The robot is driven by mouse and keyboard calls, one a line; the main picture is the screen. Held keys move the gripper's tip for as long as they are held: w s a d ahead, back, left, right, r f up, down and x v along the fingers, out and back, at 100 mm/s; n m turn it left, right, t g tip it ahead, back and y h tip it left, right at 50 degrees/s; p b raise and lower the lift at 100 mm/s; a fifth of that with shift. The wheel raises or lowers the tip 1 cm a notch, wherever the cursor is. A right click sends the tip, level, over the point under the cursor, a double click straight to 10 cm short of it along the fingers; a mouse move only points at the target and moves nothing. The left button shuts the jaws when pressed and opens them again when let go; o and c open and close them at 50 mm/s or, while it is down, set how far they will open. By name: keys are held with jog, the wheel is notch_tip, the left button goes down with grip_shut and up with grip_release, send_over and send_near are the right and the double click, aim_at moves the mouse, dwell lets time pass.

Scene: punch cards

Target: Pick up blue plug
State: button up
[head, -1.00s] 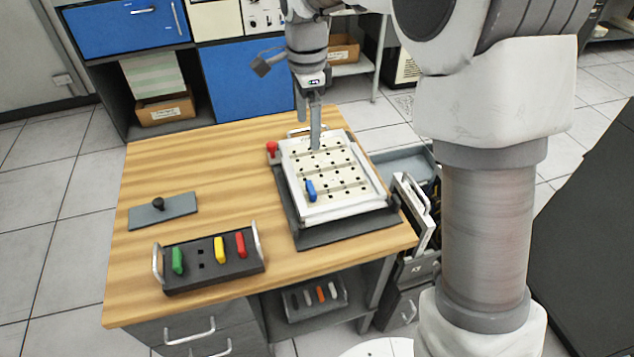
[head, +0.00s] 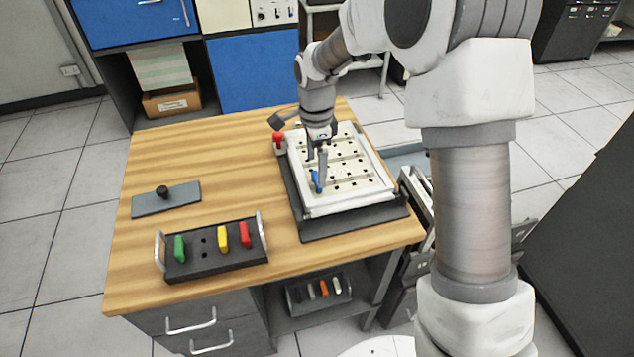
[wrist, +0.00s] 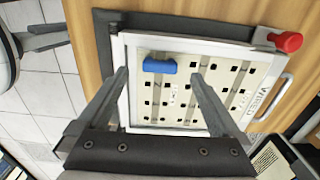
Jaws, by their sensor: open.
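The blue plug (head: 316,181) stands on the white punched board (head: 347,192), toward its near left part. In the wrist view the blue plug (wrist: 160,65) lies between the lines of the two fingers, ahead of their tips and nearer the left finger. My gripper (head: 317,158) is open and empty above the board, just behind and above the plug in the head view. It also shows in the wrist view (wrist: 158,72), with its fingers spread wide on either side of the plug. The fingertips partly overlap the plug in the head view; I see no contact.
A black rack (head: 218,255) with green, yellow and red plugs stands at the table's front. A grey plate with a black knob (head: 163,192) lies at the left. A red knob (head: 279,139) sits by the board's far left corner. The wooden table's middle (head: 240,180) is clear.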

notch_tip(320, 180, down, 4)
jog(key=shift+d+r, duration=0.1)
jog(key=shift+r, duration=0.1)
jog(key=c, duration=1.2)
